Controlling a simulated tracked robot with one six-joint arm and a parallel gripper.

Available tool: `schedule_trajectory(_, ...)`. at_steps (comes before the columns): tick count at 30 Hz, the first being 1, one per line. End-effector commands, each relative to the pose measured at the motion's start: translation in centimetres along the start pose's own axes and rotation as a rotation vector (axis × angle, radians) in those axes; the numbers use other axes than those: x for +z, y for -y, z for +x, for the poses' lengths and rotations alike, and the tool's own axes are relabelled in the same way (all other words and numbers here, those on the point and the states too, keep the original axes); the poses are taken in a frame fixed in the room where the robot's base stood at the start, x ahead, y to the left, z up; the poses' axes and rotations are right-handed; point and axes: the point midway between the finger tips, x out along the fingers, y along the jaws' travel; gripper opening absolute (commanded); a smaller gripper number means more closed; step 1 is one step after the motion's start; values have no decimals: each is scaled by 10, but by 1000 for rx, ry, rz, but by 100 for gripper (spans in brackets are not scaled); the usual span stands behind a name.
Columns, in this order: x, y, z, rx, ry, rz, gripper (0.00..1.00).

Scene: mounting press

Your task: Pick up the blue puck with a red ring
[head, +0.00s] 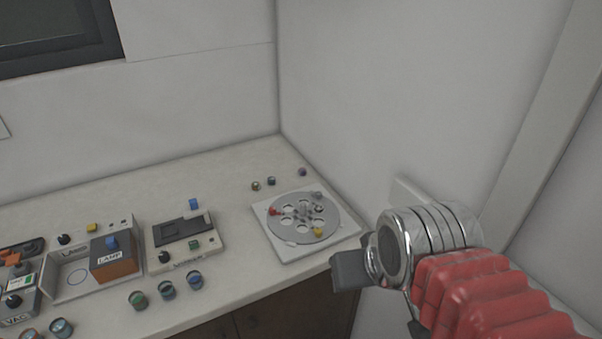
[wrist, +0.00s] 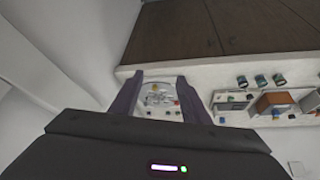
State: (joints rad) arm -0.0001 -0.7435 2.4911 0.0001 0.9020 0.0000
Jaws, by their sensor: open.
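Several small dark pucks stand on the counter. In the head view, a green-topped puck (head: 138,299) and two bluish pucks, a middle one (head: 167,290) and a right one (head: 195,280), stand in a row near the front edge. Another bluish puck (head: 61,327) is at the lower left. The ring colours are too small to tell, so I cannot say which has the red ring. My gripper (head: 350,270) is open and empty, to the right of the pucks by the counter's front edge. In the wrist view, its two fingers (wrist: 163,90) frame the disc device, apart from any puck.
A white plate with a grey holed disc (head: 290,232) sits at the counter's right end, with three small pucks (head: 271,181) behind it. Walls close off the back and right.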

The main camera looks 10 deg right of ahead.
Motion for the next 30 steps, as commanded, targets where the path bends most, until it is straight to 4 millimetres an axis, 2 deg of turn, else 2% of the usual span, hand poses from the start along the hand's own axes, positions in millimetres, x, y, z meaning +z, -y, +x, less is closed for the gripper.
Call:
schedule_trajectory(5,-20,-2,-3,0,5,0,45)
schedule_trajectory(8,-39,-4,-4,0,9,2,45)
schedule_trajectory(20,-129,-4,-2,1,23,1,45)
schedule_trajectory(30,-203,-4,17,1,35,3,45)
